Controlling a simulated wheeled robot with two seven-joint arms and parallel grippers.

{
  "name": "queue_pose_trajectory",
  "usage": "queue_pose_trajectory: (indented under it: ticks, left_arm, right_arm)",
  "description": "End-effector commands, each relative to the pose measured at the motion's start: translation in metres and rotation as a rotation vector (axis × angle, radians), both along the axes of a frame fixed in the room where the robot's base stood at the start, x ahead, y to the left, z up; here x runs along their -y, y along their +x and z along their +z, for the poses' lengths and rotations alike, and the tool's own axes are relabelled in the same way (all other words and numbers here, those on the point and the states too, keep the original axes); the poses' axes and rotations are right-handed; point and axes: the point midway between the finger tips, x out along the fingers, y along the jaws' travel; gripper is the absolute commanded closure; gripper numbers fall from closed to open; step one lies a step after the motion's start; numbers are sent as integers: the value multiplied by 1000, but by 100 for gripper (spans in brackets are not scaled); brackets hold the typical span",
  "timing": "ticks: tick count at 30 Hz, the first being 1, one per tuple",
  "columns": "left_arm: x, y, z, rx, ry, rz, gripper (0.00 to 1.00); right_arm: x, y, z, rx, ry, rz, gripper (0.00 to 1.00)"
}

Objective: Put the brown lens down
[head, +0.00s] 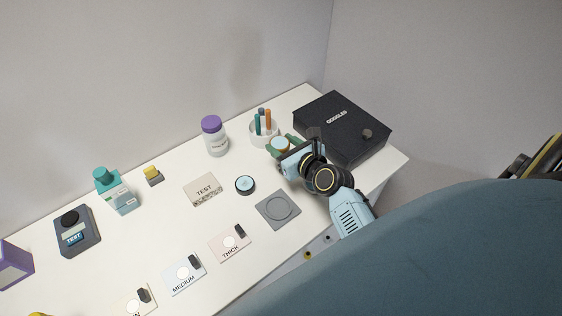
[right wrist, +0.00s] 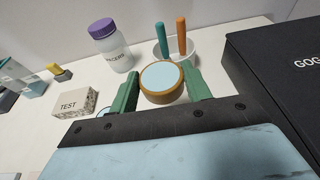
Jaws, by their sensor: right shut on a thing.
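The brown lens (right wrist: 162,84) is a round disc with a brown rim and a pale blue face. My right gripper (right wrist: 160,88) is shut on it, with one green finger on each side of the rim. In the head view the lens (head: 280,144) shows at the tip of my right gripper (head: 279,147), near the white pen cup. I cannot tell how far it is above the table. My left gripper is not in view.
A grey square pad with a round recess (head: 278,211) and a dark-rimmed lens (head: 245,185) lie on the white table. A black goggles box (head: 343,127), pen cup (head: 262,133), purple-capped bottle (head: 214,137) and TEST block (head: 202,190) are nearby. Labelled cards, including THICK (head: 229,243), lie in front.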

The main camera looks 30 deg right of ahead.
Motion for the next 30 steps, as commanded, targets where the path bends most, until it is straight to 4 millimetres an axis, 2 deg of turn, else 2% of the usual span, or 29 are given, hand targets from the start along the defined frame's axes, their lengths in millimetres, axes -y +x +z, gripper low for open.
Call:
queue_pose_trajectory:
  ticks: [1, 3, 8, 15, 24, 30]
  left_arm:
    - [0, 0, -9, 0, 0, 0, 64]
    - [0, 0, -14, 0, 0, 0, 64]
    - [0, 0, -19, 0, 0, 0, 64]
    - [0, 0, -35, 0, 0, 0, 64]
    - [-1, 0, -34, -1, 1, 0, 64]
    - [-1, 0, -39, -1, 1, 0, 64]
  right_arm:
    - [0, 0, -15, -1, -2, 3, 80]
    - [1, 0, -25, -1, -3, 2, 80]
    - [0, 0, -38, 0, 0, 2, 80]
    - [0, 0, -68, 1, -1, 2, 80]
    - [0, 0, -68, 2, 2, 2, 80]
    - [0, 0, -75, 2, 2, 2, 80]
